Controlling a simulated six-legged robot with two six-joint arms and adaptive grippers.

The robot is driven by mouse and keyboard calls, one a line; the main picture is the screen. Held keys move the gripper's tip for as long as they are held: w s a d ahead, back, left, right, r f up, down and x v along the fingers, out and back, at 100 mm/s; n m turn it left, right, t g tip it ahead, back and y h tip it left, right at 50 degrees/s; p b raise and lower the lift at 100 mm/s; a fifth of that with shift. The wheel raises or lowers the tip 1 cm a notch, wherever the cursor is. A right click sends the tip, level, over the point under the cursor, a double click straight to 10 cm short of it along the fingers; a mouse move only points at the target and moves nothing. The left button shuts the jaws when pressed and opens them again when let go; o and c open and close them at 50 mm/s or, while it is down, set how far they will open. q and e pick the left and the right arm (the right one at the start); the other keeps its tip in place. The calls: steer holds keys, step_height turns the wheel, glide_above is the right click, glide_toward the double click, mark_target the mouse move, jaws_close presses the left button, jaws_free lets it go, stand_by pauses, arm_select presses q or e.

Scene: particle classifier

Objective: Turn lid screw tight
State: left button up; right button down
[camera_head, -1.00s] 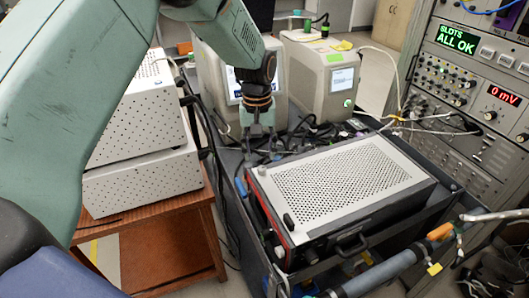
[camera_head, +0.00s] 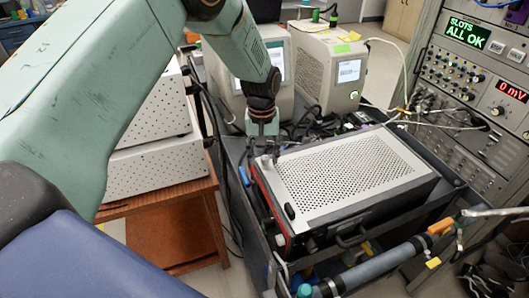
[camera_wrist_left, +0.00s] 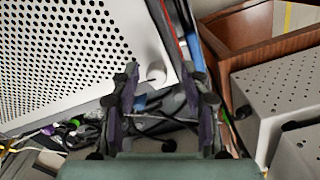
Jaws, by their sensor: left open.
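A pale box with a perforated lid (camera_head: 345,172) and a red-edged side sits on a dark cart. A small pale lid screw (camera_wrist_left: 156,73) stands at the lid's corner in the left wrist view. In the head view it is at the lid's far-left corner (camera_head: 267,160), just below my gripper. My left gripper (camera_head: 264,148) is open and points down over that corner. In the left wrist view its two fingers (camera_wrist_left: 165,90) lie on either side of the screw's line, with the screw between them near the tips. I cannot tell whether they touch it. My right gripper is not in view.
Cables (camera_head: 330,125) lie behind the box on the cart. A rack (camera_head: 470,90) reading "ALL OK" stands right. Perforated white boxes (camera_head: 150,168) sit on a wooden table (camera_head: 185,205) at left.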

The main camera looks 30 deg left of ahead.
arm_select(q)
steer(key=shift+a+f, duration=0.1)
steer(key=shift+a, duration=0.3)
steer(key=shift+w+a+f, duration=0.1)
steer(key=shift+w+f, duration=0.05)
steer(key=shift+w, duration=0.05)
steer(key=shift+w+d, duration=0.25)
steer(key=shift+c, duration=0.4)
steer(key=shift+w+d, duration=0.2)
steer(key=shift+d, duration=0.15)
steer(key=shift+c, duration=0.8)
steer(key=shift+d, duration=0.3)
steer(key=shift+c, duration=0.7)
steer(key=shift+s, duration=0.15)
steer(key=shift+c, duration=0.8)
steer(key=shift+s+a, duration=0.3)
steer(key=shift+a, duration=0.3)
steer(key=c, duration=0.3)
jaws_close()
steer(key=shift+w+d, duration=0.3)
steer(key=shift+d, duration=0.1)
steer(key=shift+s+a, duration=0.1)
steer(key=shift+a, duration=0.15)
steer(key=shift+d, duration=0.15)
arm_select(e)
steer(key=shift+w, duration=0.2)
